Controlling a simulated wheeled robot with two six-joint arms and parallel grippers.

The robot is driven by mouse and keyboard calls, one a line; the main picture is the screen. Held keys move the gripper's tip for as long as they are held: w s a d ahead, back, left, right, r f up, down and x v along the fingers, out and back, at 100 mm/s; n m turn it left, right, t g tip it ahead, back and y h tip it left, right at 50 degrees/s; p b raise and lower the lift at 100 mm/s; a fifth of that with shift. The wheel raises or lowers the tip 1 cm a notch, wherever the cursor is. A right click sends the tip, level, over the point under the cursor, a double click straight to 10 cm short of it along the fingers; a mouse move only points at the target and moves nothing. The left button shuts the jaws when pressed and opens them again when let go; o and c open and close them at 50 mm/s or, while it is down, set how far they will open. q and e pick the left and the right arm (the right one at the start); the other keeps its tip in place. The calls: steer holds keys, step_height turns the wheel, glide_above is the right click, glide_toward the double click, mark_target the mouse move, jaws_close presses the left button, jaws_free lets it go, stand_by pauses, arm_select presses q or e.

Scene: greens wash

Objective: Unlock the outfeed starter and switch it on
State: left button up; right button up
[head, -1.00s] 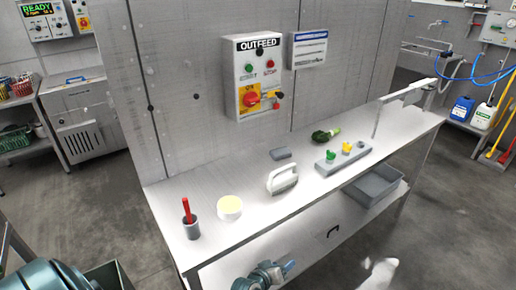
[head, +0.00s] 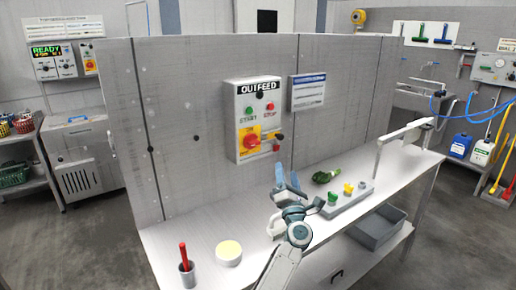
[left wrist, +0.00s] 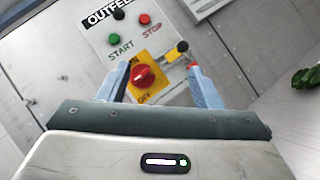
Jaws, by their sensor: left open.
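The OUTFEED starter box (head: 241,100) is fixed to the grey wall panel above the bench. It has a green START button (head: 249,111), a red STOP button (head: 270,107) and a red rotary switch on a yellow plate (head: 249,141). Right of the switch is a yellow piece with a black knob-like end (left wrist: 183,46) and a small red part under it; I cannot tell how they join. My left gripper (head: 287,182) is open and empty, in front of and below the box. In the left wrist view its fingers (left wrist: 160,82) point at the switch. My right gripper is not in view.
The bench (head: 200,228) below holds a grey cup (head: 187,275) with a red stick, a pale round tub (head: 228,252), a leafy green vegetable (head: 325,176) and a grey block (head: 350,202) with coloured knobs. A white notice (head: 308,92) hangs right of the box.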

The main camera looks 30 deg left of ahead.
mark_target(256, 144)
arm_select(q)
steer(key=w+a+r+n+g+p, duration=0.1)
steer(key=w+a+n+g, duration=0.1)
steer(key=a+n+g, duration=0.2)
steer(key=w+a+r+n+g+y+p, duration=0.1)
steer(key=w+a+n+g, duration=0.1)
steer(key=a+n, duration=0.3)
steer(key=w+a+r+n+g+y+p, duration=0.1)
steer(key=w+a+r+n+g, duration=0.1)
steer(key=a+n+g, duration=0.2)
steer(key=shift+a+n+g+p, duration=0.3)
steer(key=shift+n+g+p, duration=0.1)
steer(key=shift+n+g, duration=0.5)
steer(key=shift+w+a+f, duration=0.15)
steer(key=shift+w+a, duration=0.1)
steer(key=shift+a, duration=0.3)
steer(key=c, duration=1)
